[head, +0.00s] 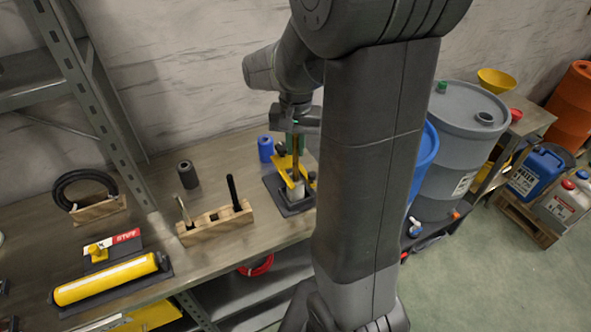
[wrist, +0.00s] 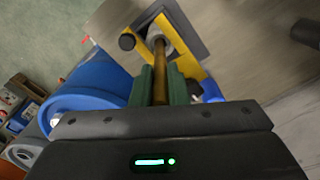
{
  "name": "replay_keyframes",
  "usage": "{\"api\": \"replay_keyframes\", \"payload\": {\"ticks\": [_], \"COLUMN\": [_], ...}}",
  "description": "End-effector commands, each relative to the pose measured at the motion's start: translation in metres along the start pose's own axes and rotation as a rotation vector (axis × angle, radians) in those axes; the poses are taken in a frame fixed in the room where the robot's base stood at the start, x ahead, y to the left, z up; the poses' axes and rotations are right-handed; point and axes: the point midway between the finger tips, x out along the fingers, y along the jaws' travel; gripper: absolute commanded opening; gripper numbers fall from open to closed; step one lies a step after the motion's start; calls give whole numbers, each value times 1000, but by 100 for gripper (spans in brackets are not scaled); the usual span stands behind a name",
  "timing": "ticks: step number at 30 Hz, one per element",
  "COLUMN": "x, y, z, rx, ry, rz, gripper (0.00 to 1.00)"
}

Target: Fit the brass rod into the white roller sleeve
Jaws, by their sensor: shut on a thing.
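My gripper (head: 295,143) is shut on the brass rod (head: 295,165) and holds it roughly upright, pointing down. In the wrist view the green fingers of my gripper (wrist: 161,88) clasp the rod (wrist: 160,62) from both sides. The white roller sleeve (head: 297,189) stands in a yellow bracket (head: 283,163) on a dark base plate (head: 290,207). It also shows in the wrist view (wrist: 165,33) around the rod's far end. The rod's lower end meets the sleeve's mouth; I cannot tell how deep it sits.
A blue cylinder (head: 265,149) and a dark cylinder (head: 187,175) stand on the bench to the left. A wooden holder (head: 216,226) with upright tools is nearer. A yellow roller (head: 110,279) lies at the front left. Drums (head: 462,140) stand to the right.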

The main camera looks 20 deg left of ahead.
Motion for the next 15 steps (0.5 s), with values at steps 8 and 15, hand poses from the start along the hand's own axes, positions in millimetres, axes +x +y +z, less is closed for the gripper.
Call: {"api": "replay_keyframes", "payload": {"ticks": [8,15], "x": [15,46], "y": [0,0], "z": [0,0], "rx": [0,0], "ry": [0,1], "rz": [0,0], "gripper": [0,0]}}
